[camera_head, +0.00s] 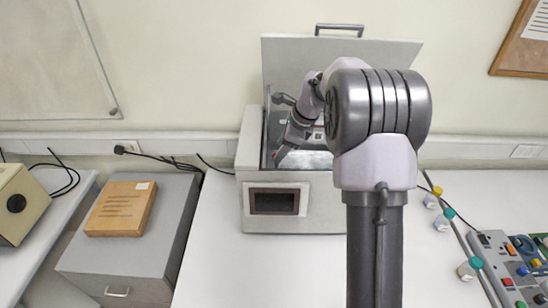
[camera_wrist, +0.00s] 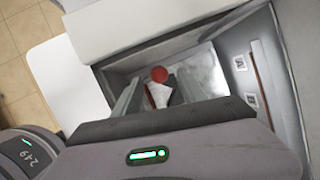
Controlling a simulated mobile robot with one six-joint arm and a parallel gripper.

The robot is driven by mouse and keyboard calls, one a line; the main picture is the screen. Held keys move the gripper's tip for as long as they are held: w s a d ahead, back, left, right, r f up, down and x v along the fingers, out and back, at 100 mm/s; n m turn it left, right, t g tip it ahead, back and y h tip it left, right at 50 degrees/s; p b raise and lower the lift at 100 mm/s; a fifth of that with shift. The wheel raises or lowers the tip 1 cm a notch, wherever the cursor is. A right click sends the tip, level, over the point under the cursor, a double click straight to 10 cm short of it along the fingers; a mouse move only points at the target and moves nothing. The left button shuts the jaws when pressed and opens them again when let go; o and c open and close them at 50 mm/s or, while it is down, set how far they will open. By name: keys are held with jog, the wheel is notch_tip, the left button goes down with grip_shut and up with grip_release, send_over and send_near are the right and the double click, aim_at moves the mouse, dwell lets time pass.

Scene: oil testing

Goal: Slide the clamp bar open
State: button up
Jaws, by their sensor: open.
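The grey-white tester box (camera_head: 290,207) stands on the bench with its lid (camera_head: 335,48) raised. My gripper (camera_head: 281,154) reaches down into its open chamber at the left side; my arm hides the right part. In the wrist view my gripper (camera_wrist: 158,88) is open, with grey fingers apart on either side of a red round knob (camera_wrist: 159,74). A white piece (camera_wrist: 158,96) shows just below the knob. I cannot tell whether the fingers touch either. The clamp bar cannot be made out for certain; the knob may belong to it.
Chamber walls (camera_wrist: 268,75) stand close around my gripper. Small bottles (camera_head: 443,219) and a control panel (camera_head: 513,265) are at the right. A brown box (camera_head: 121,208) lies on a grey cabinet (camera_head: 160,235) at the left. The bench left of the tester is clear.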

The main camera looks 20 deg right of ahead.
jog(key=x, duration=0.4)
jog(key=shift+d+f, duration=0.1)
jog(key=shift+f, duration=0.4)
jog(key=shift+w+f, duration=0.15)
jog(key=shift+s, duration=0.2)
jog(key=shift+c, duration=0.4)
jog(key=shift+w, duration=0.1)
grip_shut()
